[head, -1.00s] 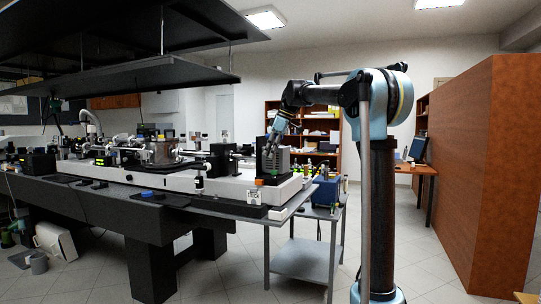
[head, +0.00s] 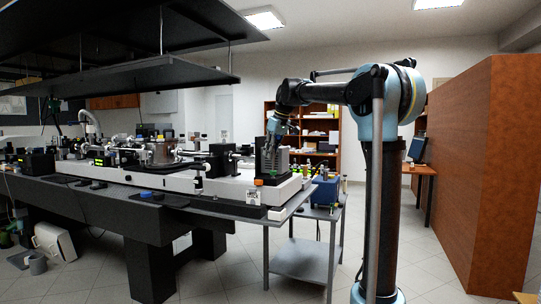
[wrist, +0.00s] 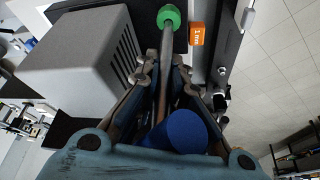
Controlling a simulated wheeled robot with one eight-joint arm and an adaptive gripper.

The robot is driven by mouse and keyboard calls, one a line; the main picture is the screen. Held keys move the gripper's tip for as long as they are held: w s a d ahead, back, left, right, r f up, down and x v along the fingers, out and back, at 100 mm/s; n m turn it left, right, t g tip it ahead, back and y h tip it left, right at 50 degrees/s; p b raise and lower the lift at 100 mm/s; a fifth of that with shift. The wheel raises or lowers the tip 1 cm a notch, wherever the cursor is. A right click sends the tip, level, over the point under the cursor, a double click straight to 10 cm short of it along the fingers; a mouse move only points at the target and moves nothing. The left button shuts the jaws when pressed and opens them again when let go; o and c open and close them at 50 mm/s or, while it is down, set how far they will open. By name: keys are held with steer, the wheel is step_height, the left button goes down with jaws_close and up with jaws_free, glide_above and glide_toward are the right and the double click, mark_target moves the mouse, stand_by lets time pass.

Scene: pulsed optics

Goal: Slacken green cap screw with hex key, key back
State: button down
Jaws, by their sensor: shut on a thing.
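My gripper (wrist: 162,82) is shut on the hex key, which has a blue handle (wrist: 186,131) and a thin grey shaft (wrist: 165,48). The handle sits between the fingers near the palm, and the shaft runs out past the fingertips. The green cap screw (wrist: 169,16) is at the top of the wrist view, at the far end of the shaft. The shaft's tip meets the green cap in the picture; I cannot tell whether it is seated in the socket. In the head view my gripper (head: 274,133) points down over the bench's right end; the key is too small to make out there.
A grey box (wrist: 85,65) with slots stands close to the left of my fingers. An orange labelled block (wrist: 197,34) is right of the screw. A blue unit (head: 325,191) sits on a side table, and a dark shelf (head: 150,72) hangs above the bench.

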steer(key=m, duration=0.1)
steer(key=m+h, duration=0.1)
steer(key=m, duration=0.1)
steer(key=m+t, duration=0.1)
steer(key=shift+d+m, duration=0.25)
steer(key=shift+m, duration=0.05)
steer(key=m+h, duration=0.1)
steer(key=m, duration=0.2)
steer(key=m+h, duration=0.1)
steer(key=m, duration=0.1)
steer(key=shift+w+d+m+t+h, duration=0.2)
steer(key=shift+d+m+t+h, duration=0.1)
steer(key=shift+d, duration=0.05)
steer(key=shift+f, duration=0.35)
stand_by(0.4)
steer(key=n, duration=0.1)
steer(key=n+y, duration=0.1)
steer(key=n, duration=0.1)
steer(key=n+y, duration=0.1)
steer(key=n, duration=0.1)
steer(key=shift+a, duration=0.3)
steer(key=shift+s+a+r+n+g+y, duration=0.15)
steer(key=shift+n+g+y, duration=0.15)
steer(key=shift+n, duration=0.7)
steer(key=shift+s+a+f+n+g+y, duration=0.1)
steer(key=shift+n+g+y, duration=0.2)
steer(key=shift+n, duration=0.7)
steer(key=shift+s+a+r+n+g+y, duration=0.15)
steer(key=shift+n+g+y, duration=0.15)
steer(key=shift+n, duration=0.7)
